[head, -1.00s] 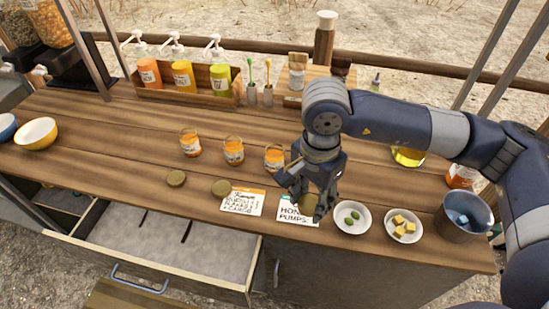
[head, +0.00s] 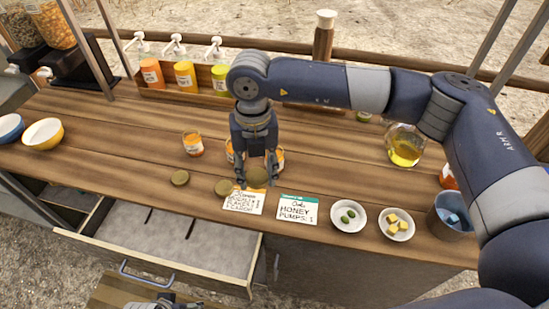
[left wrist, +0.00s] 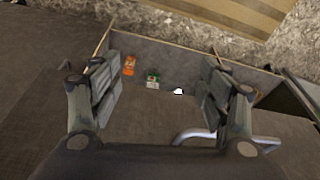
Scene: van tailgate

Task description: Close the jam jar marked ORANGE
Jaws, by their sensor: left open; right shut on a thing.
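Three small glass jars with orange contents stand in a row on the counter. The left jar (head: 193,143) is in plain view; the middle jar (head: 230,152) and right jar (head: 281,158) are partly hidden behind my right gripper. Their labels are too small to read, so I cannot tell which is marked ORANGE. Two round brownish lids, a left lid (head: 180,178) and a middle lid (head: 222,187), lie in front of them. My right gripper (head: 257,180) points down, shut on a third lid (head: 258,174). My left gripper (left wrist: 160,92) is open and empty above the drawer.
Two cards, a left card (head: 245,203) and a honey pumps card (head: 297,209), lie near the front edge. Bowls of olives (head: 348,228) and yellow cubes (head: 397,236) and a metal cup (head: 451,228) stand right. An open drawer (head: 160,248) juts out below.

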